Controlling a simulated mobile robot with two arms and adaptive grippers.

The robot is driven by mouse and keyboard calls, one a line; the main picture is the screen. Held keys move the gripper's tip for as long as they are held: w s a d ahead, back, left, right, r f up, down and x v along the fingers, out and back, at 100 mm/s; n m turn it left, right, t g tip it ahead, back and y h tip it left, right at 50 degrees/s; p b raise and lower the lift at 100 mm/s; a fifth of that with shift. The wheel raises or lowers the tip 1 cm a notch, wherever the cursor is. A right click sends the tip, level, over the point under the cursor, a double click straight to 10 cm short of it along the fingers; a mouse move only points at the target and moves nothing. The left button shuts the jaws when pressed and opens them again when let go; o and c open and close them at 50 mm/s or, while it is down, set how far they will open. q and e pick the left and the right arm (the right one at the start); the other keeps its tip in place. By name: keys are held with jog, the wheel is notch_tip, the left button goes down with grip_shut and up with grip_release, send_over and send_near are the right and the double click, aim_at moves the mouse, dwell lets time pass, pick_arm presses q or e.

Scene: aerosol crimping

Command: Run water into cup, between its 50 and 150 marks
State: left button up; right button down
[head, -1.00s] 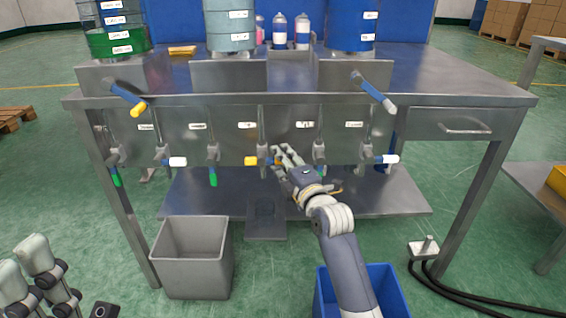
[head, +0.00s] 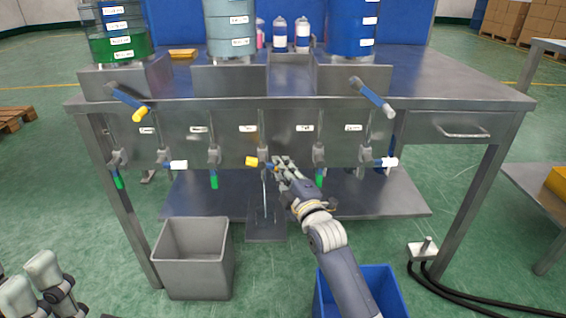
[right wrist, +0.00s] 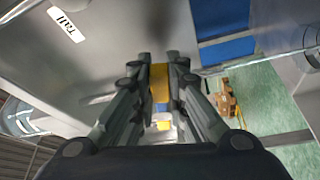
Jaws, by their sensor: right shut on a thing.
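In the head view, the middle tap (head: 263,161) under the bench front has a yellow handle (head: 251,161) pointing left. My right gripper (head: 279,165) is at this tap, on its right side. In the right wrist view my right fingers (right wrist: 160,85) are closed around a yellow piece that looks like the tap handle. A thin pale stream (head: 264,188) hangs below the tap, toward a dark plate (head: 266,232). I cannot make out a cup or its marks. My left gripper (head: 42,268) is at the lower left, far from the taps; its jaw state is unclear.
Other taps with green, white, blue and yellow handles line the bench front. Large tanks (head: 231,30) stand on the steel bench (head: 430,85). A grey bin (head: 193,262) and a blue bin (head: 385,285) stand on the floor. A pedal with cables (head: 424,249) lies at the right.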

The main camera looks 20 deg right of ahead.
jog(key=shift+a+f+m+t, duration=0.15)
jog(key=shift+f+m+t, duration=0.25)
jog(key=shift+m, duration=0.6)
jog(key=c, duration=1.6)
grip_release()
jog(key=s, duration=0.4)
jog(key=s+f, duration=0.1)
jog(key=s, duration=0.2)
jog(key=s+d+f, duration=0.1)
jog(key=s, duration=0.3)
jog(key=shift+s, duration=0.35)
